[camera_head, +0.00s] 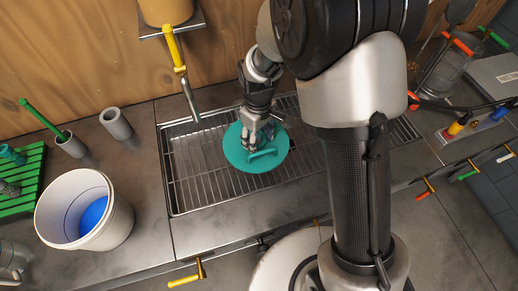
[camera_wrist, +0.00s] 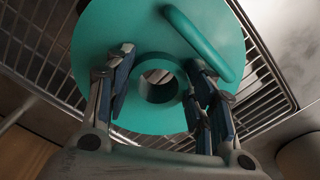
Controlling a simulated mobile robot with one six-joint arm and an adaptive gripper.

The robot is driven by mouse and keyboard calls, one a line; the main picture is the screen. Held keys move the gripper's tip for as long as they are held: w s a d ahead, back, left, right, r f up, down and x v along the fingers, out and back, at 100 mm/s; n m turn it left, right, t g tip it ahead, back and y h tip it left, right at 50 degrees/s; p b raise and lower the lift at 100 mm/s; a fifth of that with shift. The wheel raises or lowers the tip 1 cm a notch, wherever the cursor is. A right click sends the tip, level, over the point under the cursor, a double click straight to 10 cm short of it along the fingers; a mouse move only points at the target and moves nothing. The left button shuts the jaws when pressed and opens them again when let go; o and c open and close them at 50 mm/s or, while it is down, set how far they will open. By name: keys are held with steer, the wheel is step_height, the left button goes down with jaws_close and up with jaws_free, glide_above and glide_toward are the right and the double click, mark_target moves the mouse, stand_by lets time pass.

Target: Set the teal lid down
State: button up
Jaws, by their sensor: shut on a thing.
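The teal lid (camera_head: 236,156) is a round disc with a raised bar handle and a round central collar with an opening. It is over the metal wire rack (camera_head: 190,180) in the head view. My gripper (camera_head: 256,138) is above the lid and shut on it. In the wrist view, my gripper (camera_wrist: 160,78) has its fingers on either side of the collar of the lid (camera_wrist: 105,30), and the handle stands off to one side. The lid looks about level. I cannot tell whether it touches the rack or hangs just above it.
A white bucket (camera_head: 120,220) with blue inside stands left of the rack. A yellow-handled tap (camera_head: 175,48) hangs behind the rack's left part. The rack's left part is bare.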

steer(key=shift+f+b, duration=0.7)
steer(key=shift+f, duration=1.95)
steer(key=shift+f, duration=0.15)
steer(key=o, duration=1.1)
step_height(320, 180, up, 13)
steer(key=p, duration=0.4)
step_height(320, 180, up, 13)
steer(key=m+t, duration=0.2)
steer(key=m, duration=0.2)
glide_above(259, 148)
steer(key=s+d, duration=0.5)
steer(key=d, duration=0.2)
steer(key=shift+s+d+r+m+t, duration=0.45)
steer(key=shift+s+d+r+m, duration=0.45)
steer(key=shift+s, duration=1.3)
steer(key=shift+s+d+r+m+t, duration=0.4)
steer(key=shift+s+d+r+m, duration=0.5)
steer(key=shift+s, duration=1.25)
steer(key=shift+s+d+r+m+t, duration=0.45)
steer(key=shift+s+d+r+m, duration=0.45)
steer(key=shift+s, duration=1.3)
